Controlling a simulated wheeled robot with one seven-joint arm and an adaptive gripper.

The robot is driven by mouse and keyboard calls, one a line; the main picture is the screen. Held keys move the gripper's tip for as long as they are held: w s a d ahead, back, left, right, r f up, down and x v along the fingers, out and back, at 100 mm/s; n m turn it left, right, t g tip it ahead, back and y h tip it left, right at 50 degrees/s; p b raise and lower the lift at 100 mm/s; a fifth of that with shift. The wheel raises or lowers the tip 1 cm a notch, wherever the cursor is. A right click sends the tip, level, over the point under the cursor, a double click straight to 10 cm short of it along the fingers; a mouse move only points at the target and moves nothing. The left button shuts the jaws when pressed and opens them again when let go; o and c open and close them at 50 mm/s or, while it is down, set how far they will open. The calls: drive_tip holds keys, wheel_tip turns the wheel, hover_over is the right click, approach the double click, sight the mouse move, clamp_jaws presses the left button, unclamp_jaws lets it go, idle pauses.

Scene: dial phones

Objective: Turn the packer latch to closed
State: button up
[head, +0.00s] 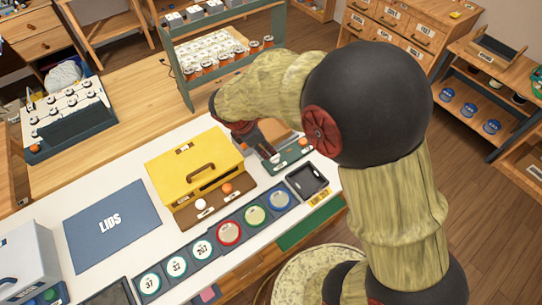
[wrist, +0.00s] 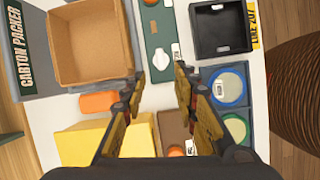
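The packer, labelled CARTON PACKER (wrist: 23,48), holds an open cardboard box (wrist: 92,44) at the upper left of the wrist view. Beside it runs a green control strip (wrist: 155,80) with an orange knob (wrist: 150,2), a pale round part (wrist: 160,58) and small white labels. The strip also shows in the head view (head: 293,161), right of the yellow machine. I cannot tell which part is the latch or how it is set. My gripper (wrist: 160,82) is open and empty, its fingers spread either side of the strip's near end.
A yellow machine (head: 190,165) with a white and an orange knob stands close by, left of the packer. A black tray (head: 307,181) and a row of coloured round lids (head: 255,215) lie near the front edge. A blue LIDS mat (head: 112,226) lies left.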

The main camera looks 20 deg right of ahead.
sight(274, 157)
drive_tip(key=shift+n, duration=0.7)
drive_tip(key=b+x, duration=0.2)
drive_tip(key=x, duration=0.6)
drive_tip(key=shift+b, duration=0.35)
drive_tip(key=shift+c, duration=0.4)
clamp_jaws()
